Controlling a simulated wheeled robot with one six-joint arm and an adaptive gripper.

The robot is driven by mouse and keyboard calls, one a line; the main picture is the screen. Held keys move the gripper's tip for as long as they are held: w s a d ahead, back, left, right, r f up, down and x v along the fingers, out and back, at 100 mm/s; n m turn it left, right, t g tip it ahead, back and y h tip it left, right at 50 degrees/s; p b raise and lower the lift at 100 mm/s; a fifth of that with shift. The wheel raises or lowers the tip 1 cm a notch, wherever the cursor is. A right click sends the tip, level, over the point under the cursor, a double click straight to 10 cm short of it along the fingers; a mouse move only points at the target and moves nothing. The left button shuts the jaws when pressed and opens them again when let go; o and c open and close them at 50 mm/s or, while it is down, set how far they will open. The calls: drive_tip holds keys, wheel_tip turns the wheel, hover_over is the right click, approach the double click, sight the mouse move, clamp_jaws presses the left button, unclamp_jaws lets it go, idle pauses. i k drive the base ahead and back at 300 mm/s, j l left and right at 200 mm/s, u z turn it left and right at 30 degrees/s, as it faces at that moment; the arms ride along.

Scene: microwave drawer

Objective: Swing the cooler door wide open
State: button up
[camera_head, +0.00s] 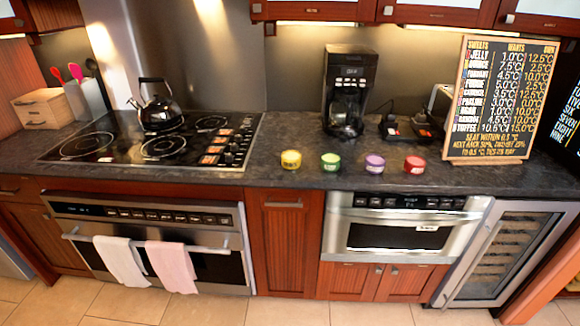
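The cooler (508,255) stands under the counter at the right end of the kitchen run. Its door (540,219) has a silver frame around a dark glass pane, with several racks showing behind the glass. The door looks shut. A long silver bar handle (472,263) runs along the door's left side. My gripper is not in the picture.
A microwave drawer (404,236) sits left of the cooler, and an oven (150,240) with two towels is farther left. A chalkboard sign (502,98) and several coloured tins stand on the counter (290,178). The tiled floor (370,313) in front is clear.

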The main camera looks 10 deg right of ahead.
sight(564, 210)
drive_tip(key=k+l, duration=0.1)
drive_tip(key=l, duration=0.35)
drive_tip(key=k+l, duration=0.1)
drive_tip(key=l, duration=0.85)
drive_tip(key=k+l, duration=0.15)
drive_tip(key=l, duration=0.3)
